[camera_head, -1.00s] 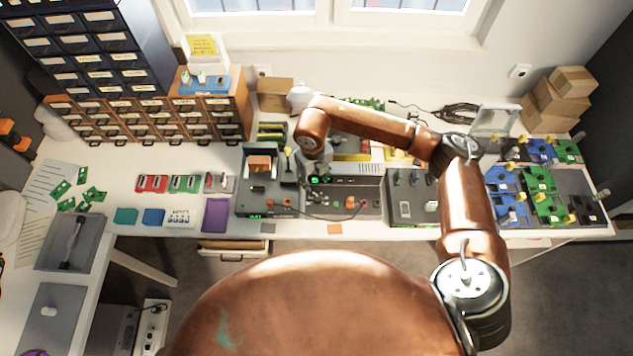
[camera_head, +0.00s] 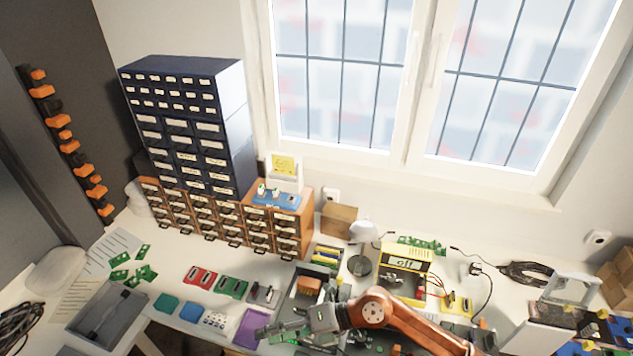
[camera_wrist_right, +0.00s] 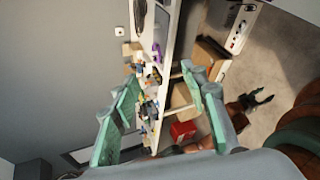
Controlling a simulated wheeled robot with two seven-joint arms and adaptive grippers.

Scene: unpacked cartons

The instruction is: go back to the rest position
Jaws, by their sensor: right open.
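My right gripper (camera_head: 262,333) shows at the bottom middle of the head view, at the end of my copper arm and pointing left over the workbench. In the right wrist view my right gripper (camera_wrist_right: 160,80) has its two green-padded fingers wide apart, with nothing between them. The head view does not show my left gripper. A small dark pronged shape beside a copper link at the right of the wrist view may be it, but its jaws are unclear.
The workbench carries a purple tray (camera_head: 250,328), red (camera_head: 200,277) and green (camera_head: 231,287) holders, and a yellow meter (camera_head: 404,271). Drawer cabinets (camera_head: 190,130) stand at the back left, below and beside the window (camera_head: 420,80). Free room lies above the bench.

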